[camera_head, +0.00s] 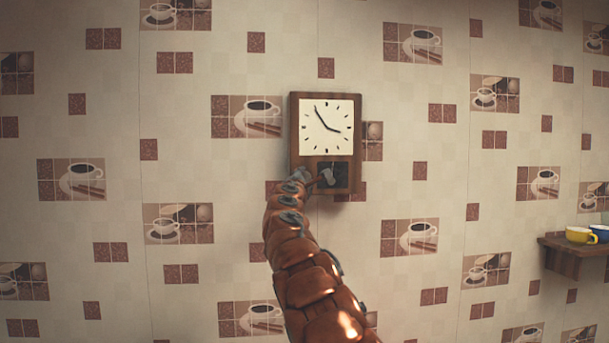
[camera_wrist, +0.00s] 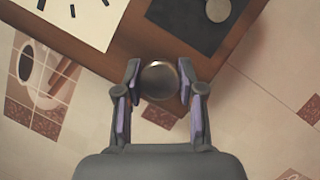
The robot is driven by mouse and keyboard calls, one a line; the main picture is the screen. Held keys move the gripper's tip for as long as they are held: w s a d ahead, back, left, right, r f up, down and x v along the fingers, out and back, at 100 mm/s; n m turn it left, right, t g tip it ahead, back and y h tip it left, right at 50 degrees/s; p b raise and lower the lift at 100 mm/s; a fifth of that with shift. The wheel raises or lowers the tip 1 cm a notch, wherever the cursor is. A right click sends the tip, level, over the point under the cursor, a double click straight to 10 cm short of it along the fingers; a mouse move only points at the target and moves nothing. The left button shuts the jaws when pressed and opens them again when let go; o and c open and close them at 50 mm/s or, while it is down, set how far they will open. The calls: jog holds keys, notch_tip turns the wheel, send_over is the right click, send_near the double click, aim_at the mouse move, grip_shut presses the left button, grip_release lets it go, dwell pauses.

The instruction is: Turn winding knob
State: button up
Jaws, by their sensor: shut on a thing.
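A wall clock (camera_head: 294,120) with a brown wooden case and a white square face hangs on the tiled wall. Below its face is a dark panel with a grey round piece, perhaps a pendulum, which also shows in the wrist view (camera_wrist: 217,10). The winding knob (camera_wrist: 160,81) is a round, dark metal knob on the lower part of the case. My gripper (camera_wrist: 157,84) has one finger on each side of the knob and is shut on it. In the head view my gripper (camera_head: 312,180) is at the clock's lower left, and the knob is hidden there.
A small wooden shelf (camera_head: 562,257) at the right edge holds a yellow cup (camera_head: 579,235) and a blue cup (camera_head: 600,232). The wall around the clock is flat, with printed coffee-cup tiles, and otherwise clear.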

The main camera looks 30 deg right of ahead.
jog(key=m+g+p, duration=0.1)
jog(key=m, duration=0.3)
jog(key=shift+a+r+g+p, duration=0.1)
jog(key=shift+g+p, duration=0.25)
jog(key=shift+g, duration=0.05)
jog(key=shift+m+g+y+p, duration=0.55)
jog(key=shift+m+p, duration=0.3)
jog(key=shift+m, duration=1.15)
jog(key=o, duration=1.2)
jog(key=shift+c, duration=0.2)
jog(key=v, duration=1.2)
